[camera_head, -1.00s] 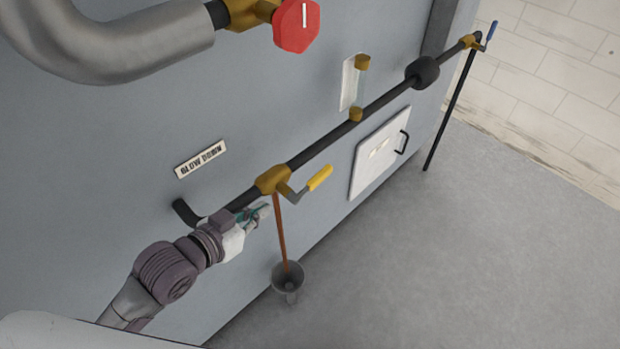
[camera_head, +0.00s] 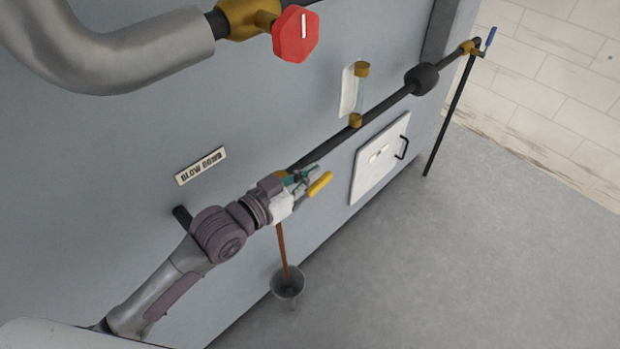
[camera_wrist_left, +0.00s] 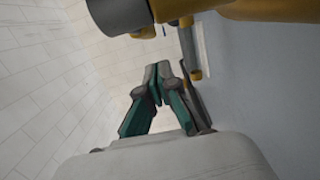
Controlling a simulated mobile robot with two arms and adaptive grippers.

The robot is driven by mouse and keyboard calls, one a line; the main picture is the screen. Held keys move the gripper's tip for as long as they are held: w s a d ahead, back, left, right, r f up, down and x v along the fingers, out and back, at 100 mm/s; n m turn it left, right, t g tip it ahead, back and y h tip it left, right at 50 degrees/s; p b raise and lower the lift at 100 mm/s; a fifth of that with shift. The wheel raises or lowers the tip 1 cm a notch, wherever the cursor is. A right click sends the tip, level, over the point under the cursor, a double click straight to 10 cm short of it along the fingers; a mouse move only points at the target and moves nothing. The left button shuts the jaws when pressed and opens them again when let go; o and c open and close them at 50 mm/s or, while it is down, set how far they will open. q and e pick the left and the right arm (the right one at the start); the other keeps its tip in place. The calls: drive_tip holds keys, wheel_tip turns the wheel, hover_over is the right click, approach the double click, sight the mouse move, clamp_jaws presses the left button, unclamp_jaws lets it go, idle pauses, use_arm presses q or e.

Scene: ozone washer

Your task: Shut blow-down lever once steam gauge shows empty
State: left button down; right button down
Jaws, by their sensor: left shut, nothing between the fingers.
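The blow-down lever (camera_head: 320,184) has a yellow grip and sits on a brass valve on the dark pipe, below and right of the BLOW DOWN label (camera_head: 201,166). The valve body is mostly hidden behind my left gripper (camera_head: 311,175). My left gripper is shut and empty, with its fingers right beside the lever; contact cannot be told. Its shut fingertips also show in the left wrist view (camera_wrist_left: 157,78). The likely gauge is a sight glass (camera_head: 358,94) between two brass fittings; its tube looks pale, and its level is unclear. My right gripper is not in view.
A thin brown-red line (camera_head: 283,250) runs from the valve into a grey funnel (camera_head: 287,281). A red knob (camera_head: 296,34) sits above. A white hatch (camera_head: 379,158) is right of the lever, and a blue-handled valve (camera_head: 490,37) is at the far right.

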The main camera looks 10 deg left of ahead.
sight(310, 190)
use_arm(q)
drive_tip(key=shift+w+f, duration=0.1)
drive_tip(key=shift+f, duration=1.05)
